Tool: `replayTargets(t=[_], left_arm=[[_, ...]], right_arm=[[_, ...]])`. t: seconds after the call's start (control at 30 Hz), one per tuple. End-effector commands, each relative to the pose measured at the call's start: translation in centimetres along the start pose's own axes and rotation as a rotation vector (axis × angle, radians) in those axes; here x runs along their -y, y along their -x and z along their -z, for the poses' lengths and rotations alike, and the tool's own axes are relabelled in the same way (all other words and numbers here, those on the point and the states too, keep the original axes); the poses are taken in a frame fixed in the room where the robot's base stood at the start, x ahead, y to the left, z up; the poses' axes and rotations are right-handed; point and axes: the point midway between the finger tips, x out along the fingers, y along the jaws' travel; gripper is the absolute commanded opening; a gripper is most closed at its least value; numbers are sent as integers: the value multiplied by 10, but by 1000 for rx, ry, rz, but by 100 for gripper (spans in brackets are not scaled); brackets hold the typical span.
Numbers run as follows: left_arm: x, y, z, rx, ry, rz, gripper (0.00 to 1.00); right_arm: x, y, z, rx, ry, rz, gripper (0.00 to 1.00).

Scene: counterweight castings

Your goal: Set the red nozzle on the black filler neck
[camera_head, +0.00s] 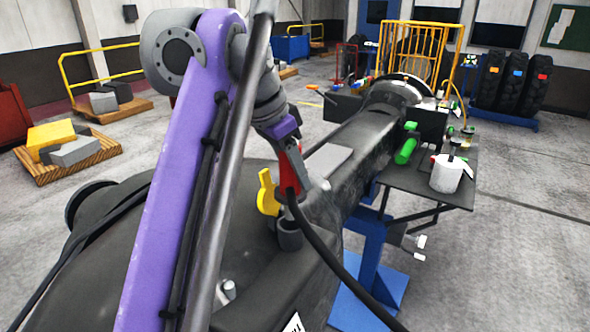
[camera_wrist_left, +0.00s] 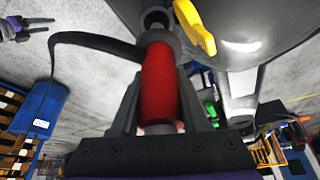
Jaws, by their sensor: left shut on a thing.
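My left gripper (camera_head: 290,186) is shut on the red nozzle (camera_head: 288,172), which stands roughly upright above the black filler neck (camera_head: 289,238) on the dark casting. In the left wrist view the red nozzle (camera_wrist_left: 160,85) lies between the fingers, and the dark round neck (camera_wrist_left: 155,19) shows just past its grey end. A black hose runs from the nozzle and partly covers the gap, so I cannot tell whether nozzle and neck touch. My right gripper (camera_wrist_left: 36,27) shows small at the upper left of the wrist view, its fingers apart and empty.
A yellow flap (camera_head: 267,194) stands beside the neck. The black hose (camera_head: 335,262) hangs down across the casting (camera_head: 255,268). A side shelf (camera_head: 425,182) holds a white can (camera_head: 446,175) and a green cylinder (camera_head: 406,150).

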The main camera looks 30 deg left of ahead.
Motion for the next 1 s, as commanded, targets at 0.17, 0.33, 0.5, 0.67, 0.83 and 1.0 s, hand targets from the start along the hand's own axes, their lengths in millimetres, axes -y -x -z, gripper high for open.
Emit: replayTargets(t=[0.17, 0.33, 0.5, 0.67, 0.83, 1.0], left_arm=[[0, 1, 1, -1, 0, 1, 5], [0, 1, 0, -1, 0, 0, 5], [0, 0, 0, -1, 0, 0, 5], [0, -1, 0, 0, 0, 0, 5], [0, -4, -2, 0, 0, 0, 5], [0, -8, -4, 0, 0, 0, 5]], right_arm=[[0, 3, 4, -4, 0, 0, 60], [0, 3, 5, -5, 0, 0, 60], [0, 3, 5, -5, 0, 0, 60], [0, 2, 4, -4, 0, 0, 60], [0, 1, 1, -1, 0, 0, 60], [0, -1, -2, 2, 0, 0, 60]])
